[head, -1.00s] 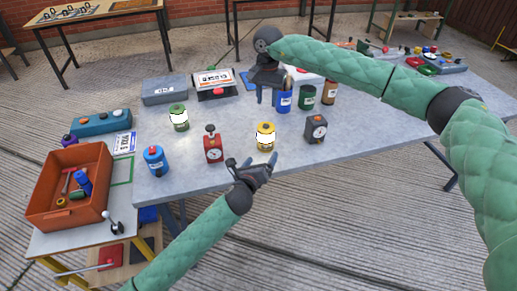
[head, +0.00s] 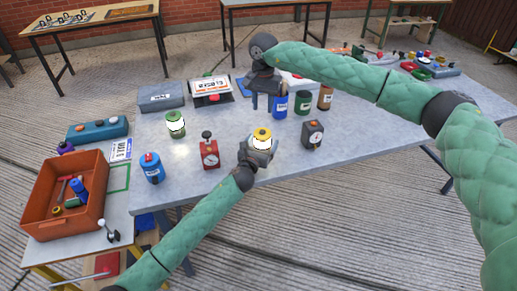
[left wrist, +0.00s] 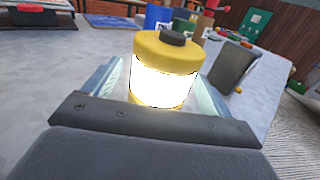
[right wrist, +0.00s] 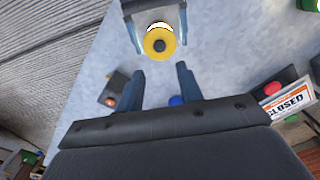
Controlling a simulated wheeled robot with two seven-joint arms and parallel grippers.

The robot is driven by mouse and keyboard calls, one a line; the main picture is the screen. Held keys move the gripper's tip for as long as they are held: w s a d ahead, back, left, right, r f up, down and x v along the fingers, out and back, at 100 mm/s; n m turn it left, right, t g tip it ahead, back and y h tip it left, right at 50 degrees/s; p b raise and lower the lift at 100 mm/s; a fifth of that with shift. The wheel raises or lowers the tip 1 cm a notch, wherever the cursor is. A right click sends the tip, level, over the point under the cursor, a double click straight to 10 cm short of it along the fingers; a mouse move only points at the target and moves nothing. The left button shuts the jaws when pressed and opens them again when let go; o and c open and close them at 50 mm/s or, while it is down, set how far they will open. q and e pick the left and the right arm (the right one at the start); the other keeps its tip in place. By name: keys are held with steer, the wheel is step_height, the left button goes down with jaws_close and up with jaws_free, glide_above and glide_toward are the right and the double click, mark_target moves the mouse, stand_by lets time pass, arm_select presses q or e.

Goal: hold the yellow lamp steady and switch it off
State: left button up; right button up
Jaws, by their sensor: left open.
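The yellow lamp (head: 262,138) stands upright on the grey table (head: 345,160), its white band glowing brightly. In the left wrist view the lamp (left wrist: 165,65) has a dark button (left wrist: 174,38) on its yellow cap. My left gripper (head: 259,150) is open, with one finger on each side of the lamp; I cannot tell whether they touch it. My right gripper (head: 262,103) is above the table behind the lamp. In the right wrist view its fingers (right wrist: 162,90) are apart and empty, pointing down, and the lamp's yellow top (right wrist: 159,41) shows beyond them.
Blue, green and brown canisters stand behind. An orange bin (head: 40,215) is at lower left.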

arm_select(q)
steer(key=shift+w+d, duration=0.2)
steer(key=shift+w, duration=0.3)
steer(key=c, duration=1.3)
arm_select(e)
jaws_close()
stand_by(0.5)
